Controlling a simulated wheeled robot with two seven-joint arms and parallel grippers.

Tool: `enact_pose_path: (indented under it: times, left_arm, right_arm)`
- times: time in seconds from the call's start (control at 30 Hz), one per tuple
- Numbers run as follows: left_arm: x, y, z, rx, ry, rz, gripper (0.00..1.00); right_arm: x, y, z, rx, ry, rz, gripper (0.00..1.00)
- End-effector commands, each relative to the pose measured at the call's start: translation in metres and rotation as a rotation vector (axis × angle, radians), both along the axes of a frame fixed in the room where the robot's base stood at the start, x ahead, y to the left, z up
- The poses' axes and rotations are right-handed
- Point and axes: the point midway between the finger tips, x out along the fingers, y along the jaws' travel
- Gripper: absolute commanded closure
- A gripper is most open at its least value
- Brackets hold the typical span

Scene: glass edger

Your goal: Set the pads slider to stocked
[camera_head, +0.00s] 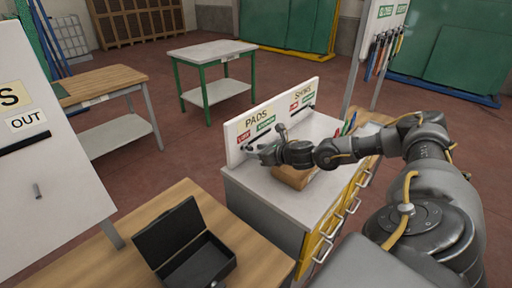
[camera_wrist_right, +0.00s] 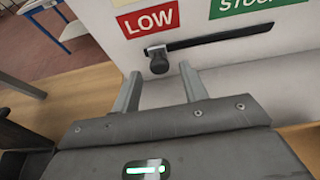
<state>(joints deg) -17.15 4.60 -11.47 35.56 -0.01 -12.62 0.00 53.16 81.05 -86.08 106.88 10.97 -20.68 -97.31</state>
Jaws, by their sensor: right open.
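The white board (camera_head: 240,155) stands on the cabinet and carries a PADS label with a red LOW tag and a green STOCKED tag. In the right wrist view the dark pads slider knob (camera_wrist_right: 158,61) sits at the left end of its slot, under the red LOW tag (camera_wrist_right: 146,19). The slot (camera_wrist_right: 220,40) runs right under the green STOCKED tag (camera_wrist_right: 250,6), which is partly cut off. My right gripper (camera_wrist_right: 160,75) is open, its fingers pointing at the board on either side of the knob. Contact cannot be told. In the head view my right gripper (camera_head: 264,154) partly covers this area. My left gripper is not in view.
A SHIMS label with its own slider (camera_head: 304,108) is to the right on the same board. A cardboard box (camera_head: 294,178) and pens (camera_head: 347,126) are on the cabinet top under and beside my right arm. An open black case (camera_head: 187,247) lies on the wooden table in front.

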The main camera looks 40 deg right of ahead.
Motion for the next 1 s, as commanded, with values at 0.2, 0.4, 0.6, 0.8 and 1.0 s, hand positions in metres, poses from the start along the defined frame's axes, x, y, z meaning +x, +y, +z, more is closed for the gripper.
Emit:
enact_pose_path:
  times: [0.2, 0.4, 0.6, 0.8, 1.0]
  left_arm:
    - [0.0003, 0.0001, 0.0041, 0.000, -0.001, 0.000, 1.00]
    - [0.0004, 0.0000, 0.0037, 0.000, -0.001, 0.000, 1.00]
    - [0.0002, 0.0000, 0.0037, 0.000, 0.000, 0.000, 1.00]
    - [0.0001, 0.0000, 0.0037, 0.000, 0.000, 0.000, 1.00]
    - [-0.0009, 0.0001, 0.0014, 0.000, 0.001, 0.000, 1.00]
  right_arm:
    - [0.0093, 0.0002, -0.0033, -0.001, -0.001, -0.002, 0.56]
    - [0.0091, 0.0001, -0.0039, -0.001, -0.001, -0.002, 0.56]
    - [0.0089, 0.0001, -0.0038, -0.001, -0.001, -0.002, 0.81]
    - [0.0089, 0.0001, -0.0038, -0.001, -0.001, -0.002, 1.00]
    - [0.0126, -0.0001, -0.0049, -0.001, -0.002, 0.004, 1.00]
